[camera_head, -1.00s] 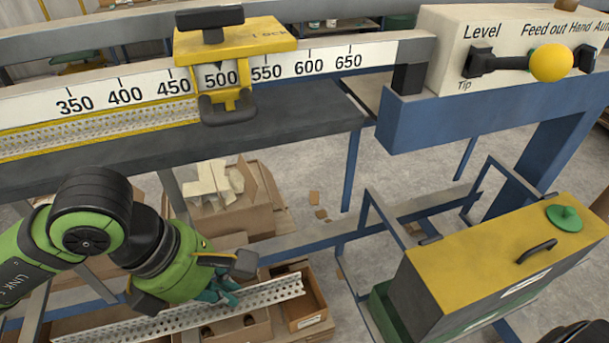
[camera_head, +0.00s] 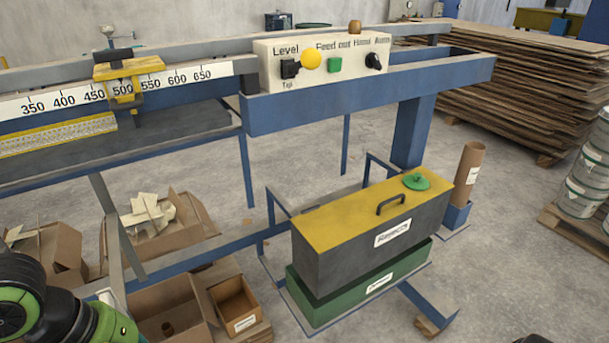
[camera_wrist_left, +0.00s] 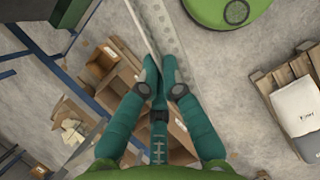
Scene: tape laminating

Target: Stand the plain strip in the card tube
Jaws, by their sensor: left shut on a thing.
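The card tube (camera_head: 468,178) is brown and stands upright in a blue holder (camera_head: 456,214), right of the reject box, in the head view. In the head view, only part of my left arm shows at the bottom left; the gripper and strip are out of frame. My right gripper is not in view.
The grey reject box (camera_head: 365,235) with its yellow lid stands between my left arm and the tube, over a green bin (camera_head: 360,286). Cardboard boxes (camera_head: 170,310) lie at the lower left. Stacked boards (camera_head: 520,95) stand behind the tube.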

